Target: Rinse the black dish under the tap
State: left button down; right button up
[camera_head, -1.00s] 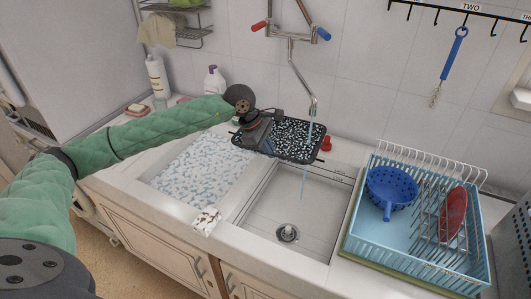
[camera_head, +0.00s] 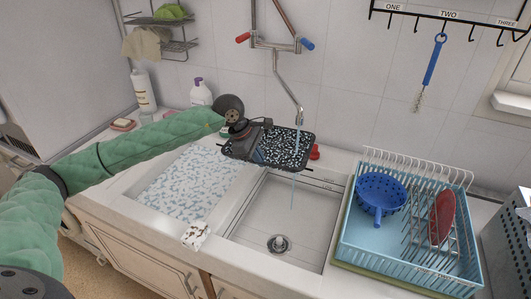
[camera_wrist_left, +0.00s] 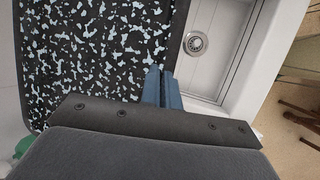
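The black dish (camera_head: 285,147) is a dark rectangular tray with white foam specks, held about level above the right basin. It also fills the upper left of the left wrist view (camera_wrist_left: 100,50). My left gripper (camera_head: 262,146) is shut on the dish's left side, its blue-grey fingers at the rim in the left wrist view (camera_wrist_left: 163,88). The tap (camera_head: 298,108) stands above the dish's right part. My right gripper is not in view.
The left basin (camera_head: 190,185) is full of foamy water. A blue drying rack (camera_head: 400,260) right of the sink holds a blue colander (camera_head: 380,193) and a red dish (camera_head: 442,217). A white cloth (camera_head: 196,235) lies on the front divider. Bottles (camera_head: 143,90) stand behind left.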

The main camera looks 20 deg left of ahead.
pick_arm(q)
jog(key=s+a+b, duration=0.2)
jog(key=s+b, duration=0.2)
jog(key=s, duration=0.3)
jog(key=shift+s+a, duration=0.25)
dwell(0.5)
dwell(1.1)
jog(key=s+a+r+b, duration=0.1)
jog(key=s+r+b, duration=0.1)
jog(key=s+r, duration=0.2)
jog(key=shift+s+a, duration=0.3)
jog(key=shift+s, duration=0.1)
dwell(0.3)
dwell(0.6)
